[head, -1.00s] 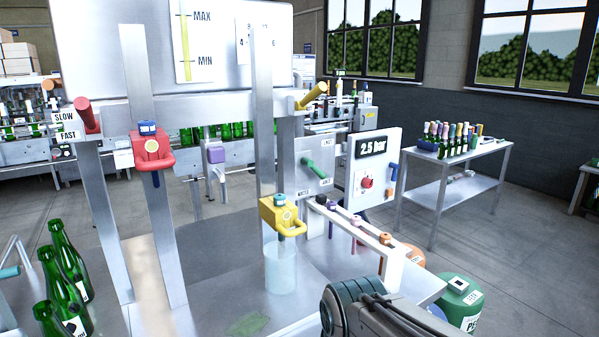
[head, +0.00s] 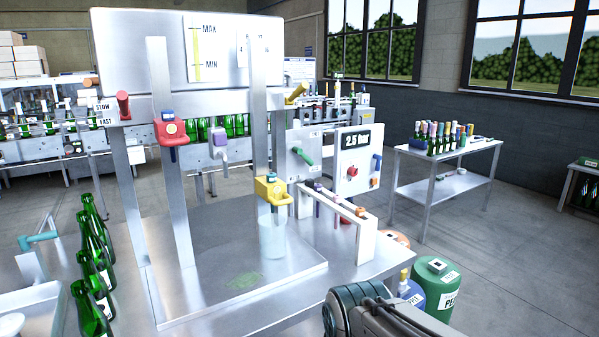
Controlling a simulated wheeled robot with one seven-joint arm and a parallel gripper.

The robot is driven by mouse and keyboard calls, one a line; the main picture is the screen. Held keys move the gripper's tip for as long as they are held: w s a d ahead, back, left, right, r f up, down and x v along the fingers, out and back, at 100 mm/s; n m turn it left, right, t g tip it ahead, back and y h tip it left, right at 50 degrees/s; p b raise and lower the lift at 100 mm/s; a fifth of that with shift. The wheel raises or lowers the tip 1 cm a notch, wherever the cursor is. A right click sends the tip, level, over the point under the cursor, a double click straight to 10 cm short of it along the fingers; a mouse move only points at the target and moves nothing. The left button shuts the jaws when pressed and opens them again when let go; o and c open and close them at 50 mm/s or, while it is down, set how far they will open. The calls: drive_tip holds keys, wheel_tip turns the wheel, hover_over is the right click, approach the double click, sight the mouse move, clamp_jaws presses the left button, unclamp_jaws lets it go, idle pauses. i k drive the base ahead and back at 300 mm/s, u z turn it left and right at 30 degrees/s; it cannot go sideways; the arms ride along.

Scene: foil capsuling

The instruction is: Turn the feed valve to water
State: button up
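The feed valve appears to be the green lever (head: 302,156) on a grey panel (head: 297,171) at the right side of the filling machine. The lever slants from upper left down to lower right. Small labels sit at the panel's upper right and lower left; they are too small to read surely in the head view now. Part of my arm shows at the bottom right, well in front of the panel and apart from it. My gripper's fingers are not in view.
A white pressure panel (head: 358,163) reading 2.5 bar stands right of the valve. A yellow tap (head: 270,190) above a clear beaker (head: 272,238) and a rack (head: 345,214) stand in front. Green bottles (head: 92,270) line the left.

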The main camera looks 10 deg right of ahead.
sight(298, 151)
drive_tip(key=u, duration=0.05)
drive_tip(key=k, duration=0.65)
drive_tip(key=z, duration=0.85)
drive_tip(key=i, duration=1.2)
drive_tip(key=u, duration=0.3)
